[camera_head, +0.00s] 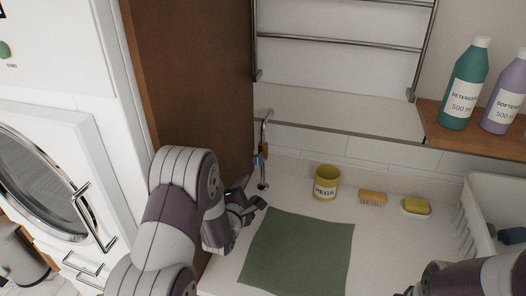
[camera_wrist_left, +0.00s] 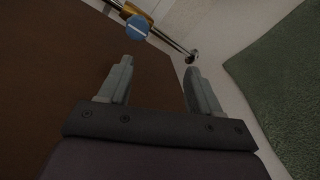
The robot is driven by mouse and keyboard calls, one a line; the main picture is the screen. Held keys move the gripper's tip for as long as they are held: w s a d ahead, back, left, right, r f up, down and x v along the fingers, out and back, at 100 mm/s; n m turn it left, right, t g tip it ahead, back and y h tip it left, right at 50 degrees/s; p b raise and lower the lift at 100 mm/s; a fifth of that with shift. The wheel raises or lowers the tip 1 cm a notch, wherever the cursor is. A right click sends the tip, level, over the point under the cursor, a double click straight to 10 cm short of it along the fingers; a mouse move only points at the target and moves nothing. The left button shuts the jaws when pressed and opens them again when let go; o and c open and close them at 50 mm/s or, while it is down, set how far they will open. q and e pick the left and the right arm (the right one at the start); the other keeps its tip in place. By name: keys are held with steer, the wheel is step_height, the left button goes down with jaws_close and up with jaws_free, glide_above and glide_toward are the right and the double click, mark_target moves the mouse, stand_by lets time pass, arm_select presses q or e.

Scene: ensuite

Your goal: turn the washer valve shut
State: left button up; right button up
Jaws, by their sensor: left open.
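The washer valve (camera_head: 258,160) has a blue handle on a brass body, set on a thin pipe beside the brown wooden panel. In the left wrist view the round blue handle (camera_wrist_left: 138,27) shows a white stripe across its face. My left gripper (camera_head: 256,201) is open and empty, below the valve and apart from it. Its two fingers (camera_wrist_left: 155,82) point toward the valve in the wrist view, with the handle beyond them. My right arm shows at the lower right; its fingertips are not clear.
A green cloth (camera_head: 297,254) lies on the white counter. A yellow pegs pot (camera_head: 326,183), a brush (camera_head: 372,197) and a yellow sponge on a dish (camera_head: 415,206) stand behind it. The brown panel (camera_head: 190,75) and the washer (camera_head: 60,150) bound the left side.

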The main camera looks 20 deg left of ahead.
mark_target(257, 162)
arm_select(q)
steer(key=w+n+p, duration=0.1)
steer(key=w, duration=0.2)
steer(key=w+r+n+t+p, duration=0.1)
steer(key=w, duration=0.3)
steer(key=w+r+n+t+p, duration=0.1)
steer(key=w, duration=0.3)
steer(key=shift+w+a+n, duration=0.1)
steer(key=shift+a+n, duration=0.05)
steer(key=shift+n, duration=0.15)
steer(key=shift+w+f, duration=0.15)
steer(key=shift+w, duration=0.6)
arm_select(e)
steer(key=r, duration=0.2)
steer(key=s+r, duration=0.1)
steer(key=r, duration=0.1)
steer(key=shift+a, duration=0.1)
arm_select(q)
steer(key=shift+s, duration=0.1)
steer(key=c, duration=1)
